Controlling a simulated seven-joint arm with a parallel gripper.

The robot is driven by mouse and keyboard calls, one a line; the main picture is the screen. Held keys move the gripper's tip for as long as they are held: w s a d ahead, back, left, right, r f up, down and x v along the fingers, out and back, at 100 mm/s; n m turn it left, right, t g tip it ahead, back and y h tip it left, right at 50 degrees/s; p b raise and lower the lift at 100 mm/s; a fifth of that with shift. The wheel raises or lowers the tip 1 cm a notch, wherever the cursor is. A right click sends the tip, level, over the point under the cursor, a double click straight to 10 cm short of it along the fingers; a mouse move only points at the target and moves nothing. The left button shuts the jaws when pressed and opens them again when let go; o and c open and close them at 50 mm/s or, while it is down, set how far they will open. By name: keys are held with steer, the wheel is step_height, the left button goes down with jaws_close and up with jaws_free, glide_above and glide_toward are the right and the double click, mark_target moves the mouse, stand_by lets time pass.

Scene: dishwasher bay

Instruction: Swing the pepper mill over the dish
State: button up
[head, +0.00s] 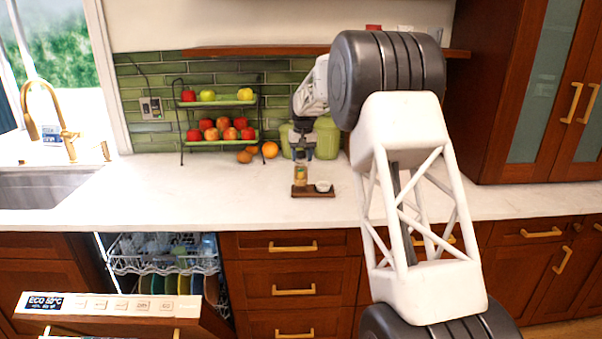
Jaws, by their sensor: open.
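A small upright bottle-shaped thing with a brownish-yellow body, which I take to be the pepper mill (300,175), stands on or at the back of a small dark wooden board (305,194) on the counter. A small white dish (323,187) sits on the right part of the board, just right of the mill. My gripper (301,157) points down directly above the mill, open. The fingers are too small to tell whether they touch or surround the mill's top.
A two-tier fruit rack (221,140) stands at the left, with oranges (269,149) beside it. Green canisters (327,139) stand close behind my gripper. The white counter (220,190) is clear around the board. The dishwasher (100,305) is open below.

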mark_target(301, 173)
steer(key=shift+a+f, duration=0.1)
steer(key=shift+f, duration=3.2)
steer(key=shift+c, duration=0.4)
jaws_close()
